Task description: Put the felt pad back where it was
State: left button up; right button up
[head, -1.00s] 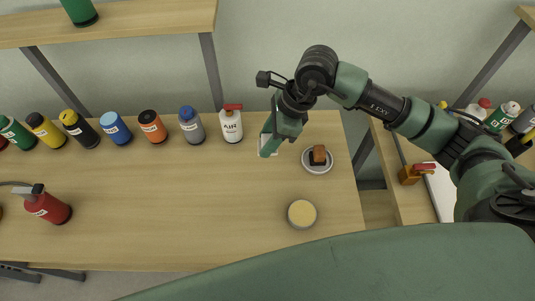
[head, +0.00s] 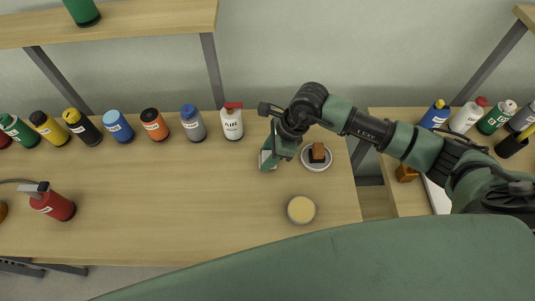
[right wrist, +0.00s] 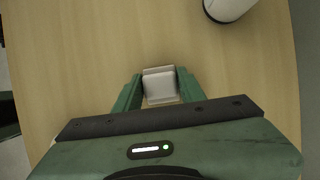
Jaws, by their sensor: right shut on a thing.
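The felt pad (right wrist: 160,86) is a small pale grey-white block between the fingers of my right gripper (right wrist: 158,92) in the right wrist view. My right gripper (head: 270,158) is shut on it. In the head view the gripper points down over the wooden table (head: 170,200), left of the saucer with the brown block. Only a pale bit of the pad shows there, beside the fingers. I cannot tell whether the pad touches the table. My left gripper is not in view.
A white saucer (head: 328,164) with a brown block (head: 318,152) is just right of the gripper. A round tin (head: 301,210) stands nearer the front. The white AIR bottle (head: 232,123) and several other bottles line the back. The table's middle is clear.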

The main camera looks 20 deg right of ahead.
jog(key=o, duration=1.3)
jog(key=shift+r, duration=0.2)
jog(key=shift+b+v, duration=1.55)
jog(key=shift+v, duration=4.35)
jog(key=shift+d, duration=0.1)
